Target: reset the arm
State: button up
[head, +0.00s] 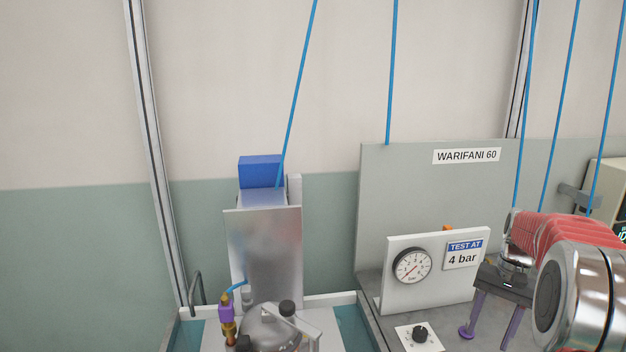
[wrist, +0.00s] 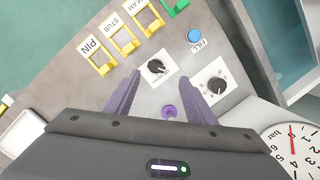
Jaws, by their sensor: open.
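My gripper (head: 488,332) is at the lower right of the head view, its two purple fingers spread and pointing down. Nothing shows between them there. My red-sleeved arm reaches in from the right edge. In the wrist view the open fingers (wrist: 162,80) stand over a grey panel (wrist: 100,85). A small purple round part (wrist: 169,111) on the panel shows between the fingers. I cannot tell how high the fingers are above it. A black knob (wrist: 156,67) is just beyond the fingertips, and a second knob (wrist: 217,86) is to the right.
A gauge board (head: 428,285) reading "TEST AT 4 bar" stands left of my gripper. Blue hoses hang above.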

jog(key=s+a+r+n+t, duration=0.3)
jog(key=s+a+r, duration=0.1)
jog(key=s+a, duration=0.7)
jog(key=s+a+r+n+t+h, duration=0.1)
jog(key=s+a+r+n+t, duration=0.2)
jog(key=s+a, duration=0.8)
jog(key=shift+a+r+n+t+h, duration=0.35)
jog(key=shift+a+r+n, duration=0.55)
jog(key=shift+a, duration=0.9)
